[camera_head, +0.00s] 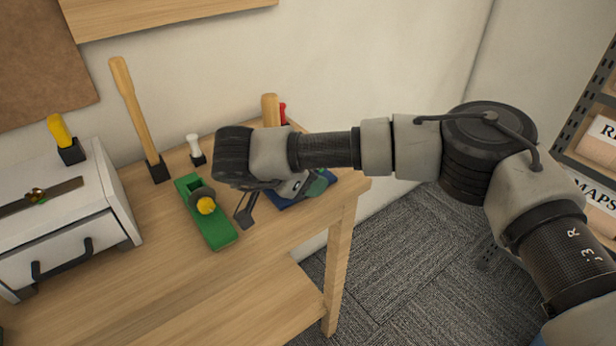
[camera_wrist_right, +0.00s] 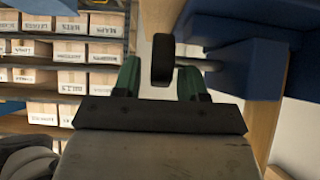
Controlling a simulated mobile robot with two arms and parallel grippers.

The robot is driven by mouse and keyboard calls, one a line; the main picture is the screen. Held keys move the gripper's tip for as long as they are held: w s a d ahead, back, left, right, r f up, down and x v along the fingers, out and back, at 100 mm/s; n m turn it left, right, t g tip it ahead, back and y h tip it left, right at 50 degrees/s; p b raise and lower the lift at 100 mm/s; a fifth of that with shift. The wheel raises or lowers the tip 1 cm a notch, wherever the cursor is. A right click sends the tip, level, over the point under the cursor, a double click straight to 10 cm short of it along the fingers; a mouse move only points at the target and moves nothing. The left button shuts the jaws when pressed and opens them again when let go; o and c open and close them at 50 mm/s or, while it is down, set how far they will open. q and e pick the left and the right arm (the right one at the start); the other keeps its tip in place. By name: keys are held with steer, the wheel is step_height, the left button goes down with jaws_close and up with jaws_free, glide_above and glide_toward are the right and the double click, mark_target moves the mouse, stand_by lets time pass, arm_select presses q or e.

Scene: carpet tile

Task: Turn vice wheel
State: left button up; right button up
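The vice (camera_wrist_right: 235,40) is blue and fills the upper right of the right wrist view, with a grey metal rod running to its dark wheel (camera_wrist_right: 163,58). In the head view a blue part of the vice (camera_head: 288,203) shows at the bench's right end, mostly hidden under my right arm. My right gripper (camera_head: 316,185) points to the right there. In the wrist view, its green fingers (camera_wrist_right: 160,70) stand on either side of the wheel. A gap shows on the left and a narrow one on the right. My left gripper is out of view.
The wooden bench (camera_head: 170,280) holds a green plane with a yellow knob (camera_head: 207,206), a long-handled tool (camera_head: 135,110), a small white-handled tool (camera_head: 195,147) and a white toolbox (camera_head: 80,250). A shelf of labelled boxes (camera_head: 600,150) stands right, beyond carpeted floor.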

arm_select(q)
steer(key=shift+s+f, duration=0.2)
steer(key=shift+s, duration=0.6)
arm_select(e)
steer(key=v, duration=1)
steer(key=shift+s+a+r, duration=0.15)
steer(key=shift+a+r, duration=0.1)
steer(key=shift+r, duration=0.05)
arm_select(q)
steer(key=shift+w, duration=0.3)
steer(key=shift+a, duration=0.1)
